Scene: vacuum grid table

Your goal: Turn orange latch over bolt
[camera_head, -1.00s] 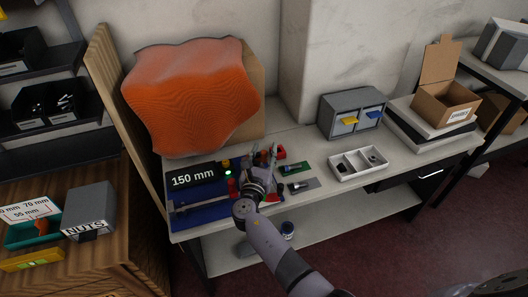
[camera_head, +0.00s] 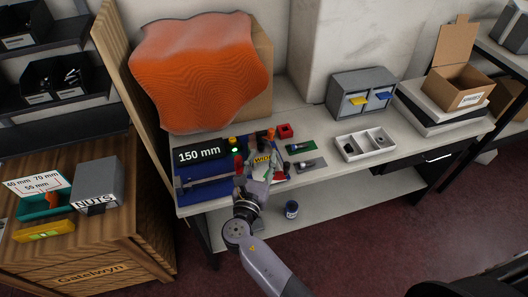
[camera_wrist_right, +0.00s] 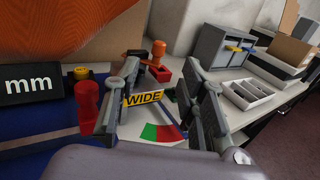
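A small orange upright piece (camera_wrist_right: 158,50), possibly the latch, shows in the wrist view beyond my fingers. It stands by a red block (camera_wrist_right: 160,71), which also shows in the head view (camera_head: 285,131). A flat orange bit (camera_wrist_right: 137,53) lies just left of it. I cannot make out the bolt clearly. My right gripper (camera_wrist_right: 157,88) is open, with its two fingers apart on either side of a yellow "WIDE" label (camera_wrist_right: 144,98). Nothing is seen gripped. In the head view the right gripper (camera_head: 257,166) is over the bench fixture. My left gripper is not in view.
A black "150 mm" display (camera_head: 199,153) is on the left. A white divided tray (camera_head: 364,145) and a grey drawer unit (camera_head: 360,93) stand to the right.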

